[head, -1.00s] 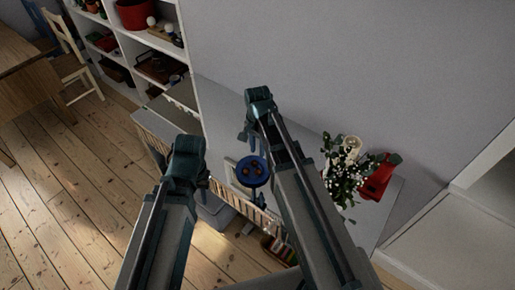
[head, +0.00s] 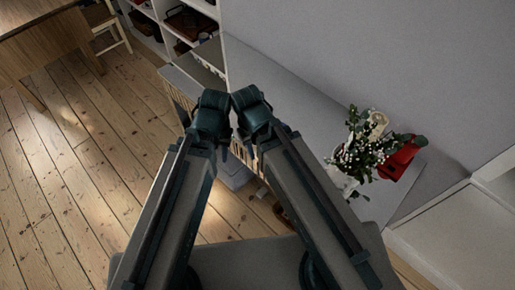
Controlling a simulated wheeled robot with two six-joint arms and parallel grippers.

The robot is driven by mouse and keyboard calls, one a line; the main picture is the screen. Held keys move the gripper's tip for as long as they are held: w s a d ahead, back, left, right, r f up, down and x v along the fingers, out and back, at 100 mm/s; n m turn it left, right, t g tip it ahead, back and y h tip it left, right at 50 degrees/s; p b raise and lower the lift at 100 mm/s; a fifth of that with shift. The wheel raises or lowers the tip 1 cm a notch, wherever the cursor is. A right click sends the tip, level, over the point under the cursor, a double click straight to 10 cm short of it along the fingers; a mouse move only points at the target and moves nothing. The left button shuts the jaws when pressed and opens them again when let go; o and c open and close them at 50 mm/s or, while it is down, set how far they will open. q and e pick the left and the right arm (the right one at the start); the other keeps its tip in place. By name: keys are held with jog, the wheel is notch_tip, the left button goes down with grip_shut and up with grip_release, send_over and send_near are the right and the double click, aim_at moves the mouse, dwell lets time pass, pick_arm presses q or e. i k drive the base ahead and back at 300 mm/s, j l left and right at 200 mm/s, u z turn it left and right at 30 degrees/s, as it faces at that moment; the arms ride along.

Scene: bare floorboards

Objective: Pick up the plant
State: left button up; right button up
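The plant (head: 358,151), a bunch of green leaves and small white flowers, stands on the right part of the grey surface in the head view. A pale vase-like shape shows below its leaves. My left gripper (head: 222,150) hangs at the picture's middle, well to the left of the plant. My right gripper (head: 248,152) is close beside it, also away from the plant. Both point downward and are small and dark, so their finger gaps are unclear. Nothing shows held in either. My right forearm passes just left of the plant and covers part of the surface.
The grey surface (head: 285,88) is bare along the wall. Floorboards at left are clear.

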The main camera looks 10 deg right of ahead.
aim_at(350, 162)
jog(key=z, duration=1.45)
